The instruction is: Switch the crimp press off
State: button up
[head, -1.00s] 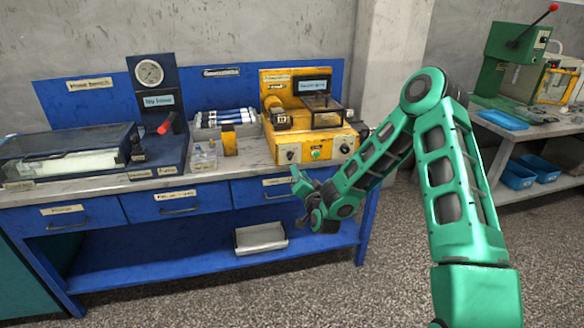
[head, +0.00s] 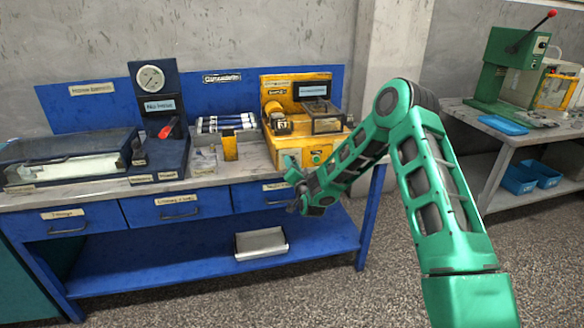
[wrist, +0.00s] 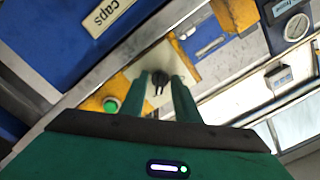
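The yellow machine (head: 275,98), seemingly the crimp press, stands at the right of the blue bench; its labels are too small to read. Its front panel has a lit green button (head: 316,158), also in the wrist view (wrist: 111,106). Left of the button, a black rotary knob (wrist: 160,78) sits on a pale plate. My gripper (head: 297,183) is low in front of this panel. In the wrist view my gripper's fingers (wrist: 163,90) are spread, with the knob seen between their tips. Contact with the knob cannot be told.
A navy gauge unit (head: 155,110) with a red lever stands left of the yellow machine. Clear vials (head: 204,160) and a small yellow block (head: 230,147) lie between. Drawers sit under the worktop. A green lever press (head: 505,65) stands on another bench at right.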

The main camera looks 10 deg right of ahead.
jog(key=shift+w, duration=0.1)
grip_shut()
jog(key=shift+n, duration=0.4)
jog(key=n, duration=1.7)
jog(key=shift+d, duration=0.1)
dwell(0.4)
